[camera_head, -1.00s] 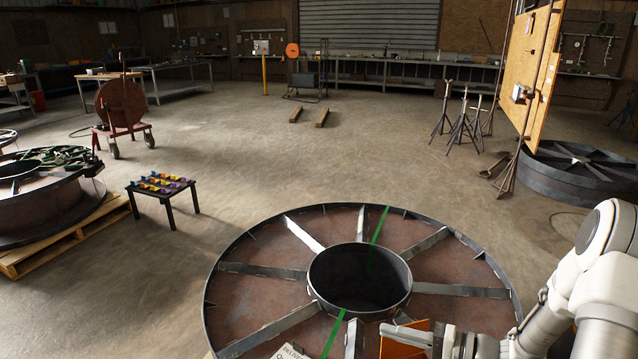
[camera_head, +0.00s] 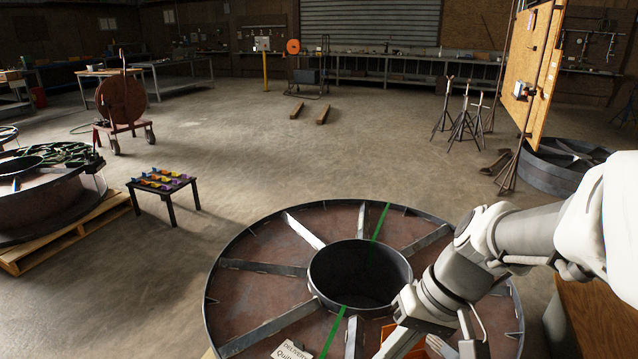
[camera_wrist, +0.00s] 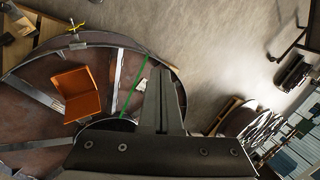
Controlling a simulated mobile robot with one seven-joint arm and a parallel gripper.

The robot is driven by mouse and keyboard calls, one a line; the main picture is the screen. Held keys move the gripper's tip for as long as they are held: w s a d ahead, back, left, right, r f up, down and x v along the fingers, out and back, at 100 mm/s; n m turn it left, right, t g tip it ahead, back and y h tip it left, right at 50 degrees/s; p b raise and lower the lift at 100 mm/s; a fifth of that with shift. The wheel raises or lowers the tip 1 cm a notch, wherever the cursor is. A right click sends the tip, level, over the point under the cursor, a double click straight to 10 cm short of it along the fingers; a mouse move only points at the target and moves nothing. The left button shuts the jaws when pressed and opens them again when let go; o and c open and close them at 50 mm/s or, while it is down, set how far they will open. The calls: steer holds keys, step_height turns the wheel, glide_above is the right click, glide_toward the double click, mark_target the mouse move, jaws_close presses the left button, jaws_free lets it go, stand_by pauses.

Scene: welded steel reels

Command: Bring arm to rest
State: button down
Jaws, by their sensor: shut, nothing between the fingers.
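My arm (camera_head: 510,235) reaches in from the right in the head view, over the right part of a large steel reel (camera_head: 262,294). Its end hangs low near the bottom edge, and I cannot make out the fingertips there. In the wrist view my gripper (camera_wrist: 160,85) is shut, with its fingers together and nothing between them. The reel also shows in the wrist view (camera_wrist: 30,72), below the fingers.
A green strip (camera_head: 334,330) crosses the reel, beside a white lettered card (camera_head: 290,350). A low black table (camera_head: 170,196) with colourful pieces stands left. Another reel (camera_head: 45,208) rests on a pallet. A brown wooden surface (camera_head: 605,315) is at lower right.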

steer(key=s+d+r+t+h+p, duration=0.2)
steer(key=r+p, duration=0.4)
steer(key=r, duration=0.4)
steer(key=s+d+r+t+h+p, duration=0.2)
steer(key=r+p, duration=0.4)
steer(key=r, duration=0.5)
steer(key=shift+s+t+h+p, duration=0.4)
steer(key=shift+s+t+h, duration=0.1)
steer(key=shift+t, duration=0.3)
steer(key=shift+a, duration=0.15)
